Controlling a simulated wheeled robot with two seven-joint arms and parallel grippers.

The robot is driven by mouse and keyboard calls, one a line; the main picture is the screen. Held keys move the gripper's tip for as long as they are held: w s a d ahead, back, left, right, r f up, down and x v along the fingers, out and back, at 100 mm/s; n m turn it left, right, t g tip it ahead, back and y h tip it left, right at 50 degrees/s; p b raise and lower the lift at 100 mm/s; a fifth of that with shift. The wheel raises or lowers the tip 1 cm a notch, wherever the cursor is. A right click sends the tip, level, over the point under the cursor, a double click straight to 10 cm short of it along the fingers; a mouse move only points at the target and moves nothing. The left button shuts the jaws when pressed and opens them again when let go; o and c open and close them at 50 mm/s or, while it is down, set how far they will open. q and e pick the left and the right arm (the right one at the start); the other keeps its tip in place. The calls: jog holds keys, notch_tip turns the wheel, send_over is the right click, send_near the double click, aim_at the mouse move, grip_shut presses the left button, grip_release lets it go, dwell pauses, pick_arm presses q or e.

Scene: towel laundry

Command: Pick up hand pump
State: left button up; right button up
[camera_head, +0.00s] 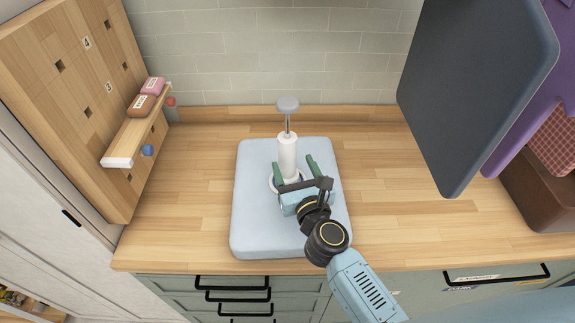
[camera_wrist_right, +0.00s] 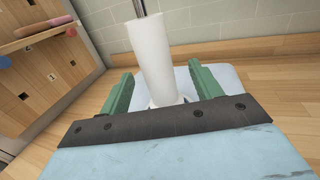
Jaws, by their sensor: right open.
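The hand pump (camera_head: 288,155) stands upright on a pale blue towel-like pad (camera_head: 255,215). It has a white cylinder, a thin metal rod, a grey knob on top and a round white base. My right gripper (camera_head: 295,165) is open, with its green fingers on either side of the white cylinder. In the right wrist view the pump's cylinder (camera_wrist_right: 155,60) rises between the two fingers (camera_wrist_right: 160,85), with gaps on both sides. The pump's base is partly hidden behind my gripper. My left gripper is not in view.
The pad lies on a wooden counter (camera_head: 400,215) with drawers below. A wooden pegboard with a small shelf (camera_head: 135,135) stands at the left. A large dark grey panel (camera_head: 475,90) hangs at the right, near a brown box (camera_head: 540,195). The counter between is clear.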

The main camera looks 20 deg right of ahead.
aim_at(290, 163)
jog(key=w, duration=0.4)
jog(key=shift+w+a+f, duration=0.15)
jog(key=shift+a+f, duration=0.05)
jog(key=shift+a, duration=0.05)
jog(key=shift+c, duration=0.3)
jog(key=shift+r, duration=0.1)
grip_shut()
